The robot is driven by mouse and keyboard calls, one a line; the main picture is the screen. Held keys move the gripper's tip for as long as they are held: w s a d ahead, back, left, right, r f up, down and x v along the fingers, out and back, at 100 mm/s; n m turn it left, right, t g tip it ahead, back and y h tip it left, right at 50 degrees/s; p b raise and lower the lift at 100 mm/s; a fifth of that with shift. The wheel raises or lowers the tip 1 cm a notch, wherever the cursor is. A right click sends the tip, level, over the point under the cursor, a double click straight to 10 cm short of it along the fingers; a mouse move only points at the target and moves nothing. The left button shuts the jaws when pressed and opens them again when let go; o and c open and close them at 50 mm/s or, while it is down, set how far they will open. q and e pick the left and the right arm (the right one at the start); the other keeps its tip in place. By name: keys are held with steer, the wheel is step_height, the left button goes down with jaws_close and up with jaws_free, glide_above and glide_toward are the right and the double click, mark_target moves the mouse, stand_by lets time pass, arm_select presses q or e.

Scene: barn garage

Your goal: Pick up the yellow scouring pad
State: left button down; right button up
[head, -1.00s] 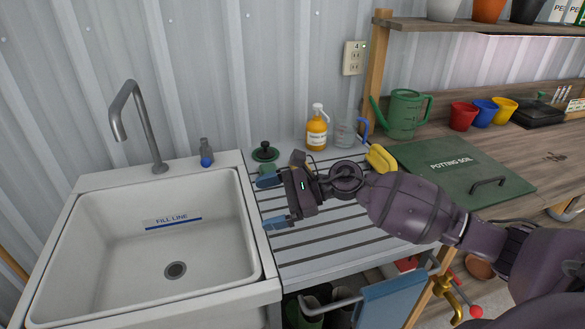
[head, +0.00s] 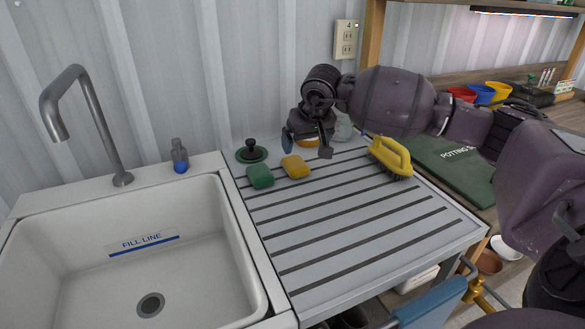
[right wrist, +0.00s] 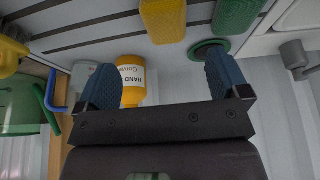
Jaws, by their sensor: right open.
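The yellow scouring pad (head: 295,167) lies on the grooved grey drainboard (head: 345,235), just right of a green pad (head: 259,176). My right gripper (head: 306,145) is open and empty, pointing down just behind the yellow pad, in front of the wall. In the right wrist view the yellow pad (right wrist: 163,20) is at the top, beyond the open fingers (right wrist: 165,82) and roughly in line with the gap between them. The green pad (right wrist: 238,15) is to its right. My left gripper is not in view.
A green plug with a black knob (head: 252,152) stands behind the pads. The orange soap bottle (right wrist: 131,80) and a clear jug (head: 342,127) are close to my right gripper. A yellow-handled brush (head: 390,155) lies to the right. The sink (head: 235,240) is left; the front drainboard is clear.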

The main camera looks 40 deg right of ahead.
mark_target(297, 164)
steer(key=x, duration=0.3)
steer(key=shift+a+f, duration=0.1)
steer(key=shift+w+f+b, duration=0.25)
steer(key=shift+f+b, duration=0.05)
steer(key=shift+f, duration=0.35)
steer(key=x, duration=0.3)
steer(key=b+x, duration=0.1)
steer(key=shift+a+f, duration=0.25)
steer(key=shift+a, duration=0.05)
steer(key=shift+f, duration=0.1)
steer(key=c, duration=1)
step_height(297, 164, up, 20)
steer(key=shift+r+p, duration=0.15)
steer(key=shift+p, duration=0.95)
